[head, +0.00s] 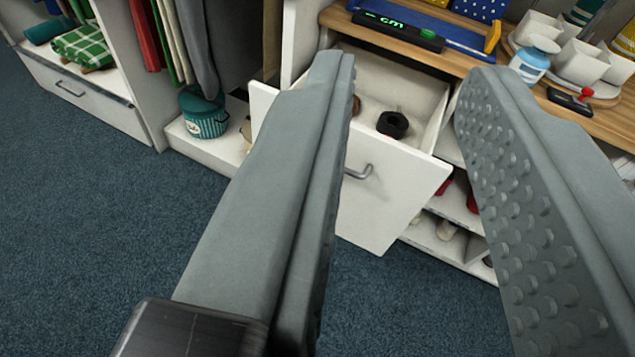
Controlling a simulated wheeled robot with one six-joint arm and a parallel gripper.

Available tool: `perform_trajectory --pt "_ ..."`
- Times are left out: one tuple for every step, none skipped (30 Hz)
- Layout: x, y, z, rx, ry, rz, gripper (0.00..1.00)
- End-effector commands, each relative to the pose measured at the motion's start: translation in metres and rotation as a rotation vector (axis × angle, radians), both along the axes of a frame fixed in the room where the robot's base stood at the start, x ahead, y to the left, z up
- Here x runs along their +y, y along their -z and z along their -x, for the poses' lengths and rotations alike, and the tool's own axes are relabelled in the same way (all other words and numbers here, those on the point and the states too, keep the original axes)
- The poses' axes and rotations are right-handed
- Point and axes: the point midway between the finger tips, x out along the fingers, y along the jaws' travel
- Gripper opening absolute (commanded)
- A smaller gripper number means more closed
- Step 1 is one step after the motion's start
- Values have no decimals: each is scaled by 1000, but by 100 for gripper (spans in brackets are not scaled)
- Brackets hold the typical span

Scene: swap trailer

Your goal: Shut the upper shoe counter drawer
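The upper shoe counter drawer (385,205) is white and stands pulled out from under the wooden counter top (450,58). A grey bar handle (358,172) is on its front. A black round item (392,124) and part of a brown one lie inside it. My gripper (408,85) is open with nothing between its two grey fingers. The left finger covers part of the drawer front in the picture; I cannot tell whether it touches. The drawer shows between the fingers.
Shelves with shoes (452,222) are to the right below the drawer. Another white drawer front (85,95) is far left. The blue carpet (90,230) is clear. A blue and white bottle (534,60) stands on the counter.

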Motion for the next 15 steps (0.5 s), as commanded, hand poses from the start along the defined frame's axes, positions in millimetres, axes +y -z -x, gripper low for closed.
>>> perform_trajectory --pt "5 10 -13 36 -19 74 17" --pt "7 17 -20 57 -33 128 11" --pt "11 26 -30 88 -52 205 3" --pt "14 33 -37 110 -68 265 0" --pt "17 40 -44 131 -86 324 0" --pt "20 50 -53 159 -110 405 0" --pt "23 57 -60 179 -129 463 0" --pt "26 64 -66 198 -149 523 0" --pt "30 74 -75 224 -177 602 0" --pt "33 81 -81 241 -198 663 0" --pt "36 88 -87 258 -222 723 0" --pt "40 98 -94 282 -252 801 0" --pt "43 106 -100 297 -276 860 0" --pt "47 113 -105 311 -302 920 0" --pt "51 123 -112 332 -336 1000 0"
